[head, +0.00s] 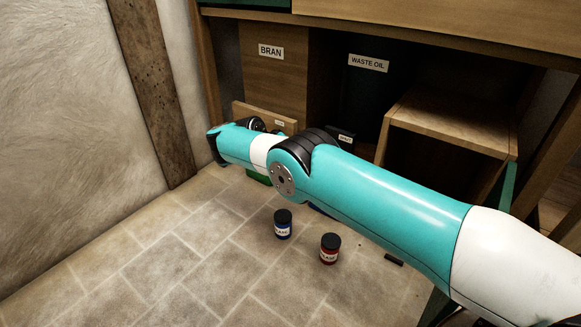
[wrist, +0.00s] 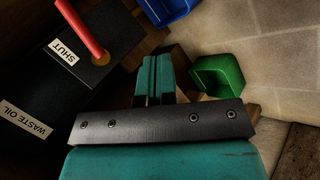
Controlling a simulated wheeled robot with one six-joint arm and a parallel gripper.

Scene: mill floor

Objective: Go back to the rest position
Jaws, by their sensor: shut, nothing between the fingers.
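My gripper (wrist: 152,78) shows in the wrist view with its two teal fingers pressed together and nothing between them. In the head view my arm reaches from the lower right toward the left, and the fingers are hidden. In the wrist view a red lever (wrist: 82,29) rises from a black box with a "SHUT" label (wrist: 65,52), to the left of the fingers and apart from them. A green bin (wrist: 218,76) is just to the right of the fingers.
A blue bin (wrist: 168,8) lies beyond the fingers. Blue-labelled (head: 283,226) and red-labelled (head: 329,250) jars stand on the tiled floor. A small dark piece (head: 394,259) lies nearby. "BRAN" (head: 271,51) and "WASTE OIL" (head: 369,63) labels mark the wooden structure behind. Open floor lies left.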

